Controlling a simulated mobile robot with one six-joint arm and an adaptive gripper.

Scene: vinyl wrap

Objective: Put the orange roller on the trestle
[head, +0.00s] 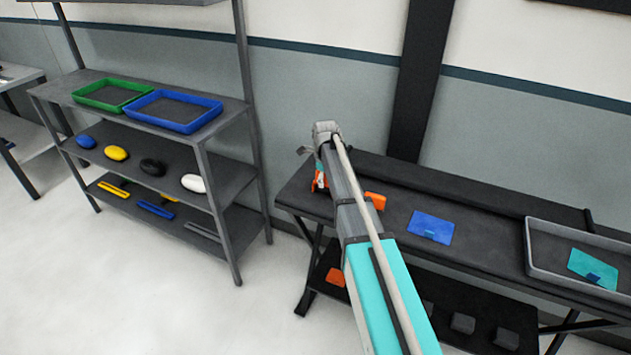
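The trestle appears to be the black folding-leg table (490,233) on the right, with a dark top and a lower shelf. I cannot make out a clear orange roller. An orange piece (375,201) lies on the table top, partly behind my arm. Another orange piece (336,277) lies on the lower shelf, left of my arm. A small orange patch (320,183) shows beside my wrist; I cannot tell whether it is held or part of something else. My arm reaches over the table's left end. My gripper's fingers are hidden behind my arm or too small to make out.
A blue flat piece (430,227) and a grey tray (527,250) with a teal piece (594,268) are on the table. Dark blocks (463,324) sit below. A grey shelf rack (232,118) with green (78,95) and blue (220,107) trays stands left. The floor between is clear.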

